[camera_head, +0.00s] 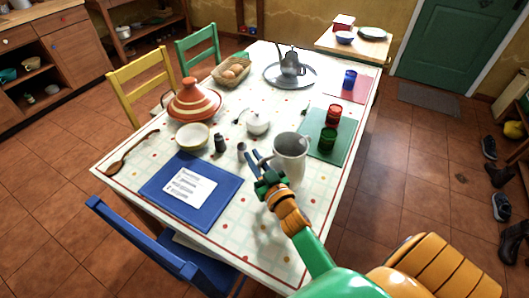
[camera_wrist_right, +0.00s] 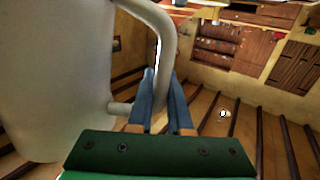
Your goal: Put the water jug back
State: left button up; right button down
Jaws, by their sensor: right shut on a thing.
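The water jug (camera_head: 290,160) is a pale grey-white pitcher, upright at the near right part of the dining table, with its open top showing. My right gripper (camera_head: 256,163) is beside it on its left side. In the right wrist view, the jug's body (camera_wrist_right: 55,75) fills the left side, and its handle (camera_wrist_right: 165,40) curves down to the blue fingers (camera_wrist_right: 158,90), which are shut on it. I cannot tell whether the jug's base touches the table. My left gripper is not in view.
Near the jug are a green mat (camera_head: 328,148) with a red cup (camera_head: 334,116) and a green cup (camera_head: 328,138), a white sugar bowl (camera_head: 257,123), and a blue mat (camera_head: 165,190). A round silver tray (camera_head: 275,75) holds a metal teapot (camera_head: 291,64). A tagine (camera_head: 194,103) stands at left.

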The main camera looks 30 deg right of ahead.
jog(key=f, duration=0.3)
jog(key=shift+w+a, duration=0.15)
jog(key=shift+a, duration=0.25)
jog(key=c, duration=0.8)
grip_release()
jog(key=shift+f, duration=0.1)
jog(key=shift+c, duration=0.2)
jog(key=shift+d, duration=0.1)
jog(key=s+b, duration=0.1)
jog(key=s, duration=0.6)
jog(key=shift+s+a, duration=0.15)
jog(key=shift+a, duration=0.15)
jog(key=shift+f, duration=0.15)
